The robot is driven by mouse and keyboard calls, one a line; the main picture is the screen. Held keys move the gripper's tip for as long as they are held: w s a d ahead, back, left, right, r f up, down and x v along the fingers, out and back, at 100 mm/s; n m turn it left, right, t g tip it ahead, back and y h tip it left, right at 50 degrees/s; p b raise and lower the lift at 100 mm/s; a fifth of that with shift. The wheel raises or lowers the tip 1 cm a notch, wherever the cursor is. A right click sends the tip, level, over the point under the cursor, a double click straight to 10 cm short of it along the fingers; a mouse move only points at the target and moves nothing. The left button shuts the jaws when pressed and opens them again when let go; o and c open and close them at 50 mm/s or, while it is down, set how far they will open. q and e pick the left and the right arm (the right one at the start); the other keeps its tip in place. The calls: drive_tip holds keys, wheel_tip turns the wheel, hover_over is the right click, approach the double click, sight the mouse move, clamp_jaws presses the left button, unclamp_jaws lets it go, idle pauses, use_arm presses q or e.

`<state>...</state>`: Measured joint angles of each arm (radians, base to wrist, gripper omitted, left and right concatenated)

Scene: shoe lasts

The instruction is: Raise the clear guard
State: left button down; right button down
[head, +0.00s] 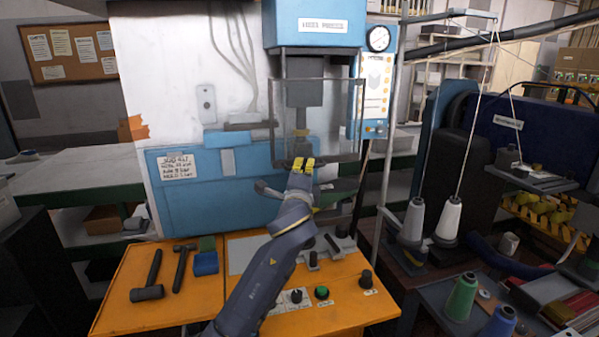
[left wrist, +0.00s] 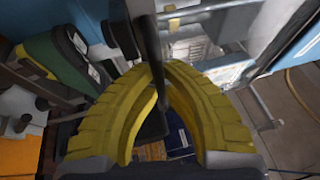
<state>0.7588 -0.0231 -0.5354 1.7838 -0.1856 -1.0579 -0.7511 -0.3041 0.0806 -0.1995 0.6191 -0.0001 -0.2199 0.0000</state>
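The clear guard (head: 345,105) is a see-through panel in a dark frame on the front of the press. It hangs low in front of the grey press head (head: 303,93), with its bottom bar (head: 342,157) level. My left gripper (head: 303,164) has yellow fingers and is at this bottom bar. In the left wrist view the fingers (left wrist: 160,68) curve together at their tips, with a dark bar (left wrist: 152,45) between them. They look shut on it; the fingers partly hide the bar. My right gripper is in neither view.
The orange bench (head: 130,310) below holds two hammers (head: 165,275), a blue block (head: 205,263) and a green button (head: 321,292). A gauge (head: 378,38) is on the press's right side. Thread cones (head: 449,218) and a dark machine stand at right.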

use_arm(q)
drive_tip(key=c, duration=1.5)
unclamp_jaws()
drive_tip(key=shift+f, duration=0.1)
drive_tip(key=v, duration=1.2)
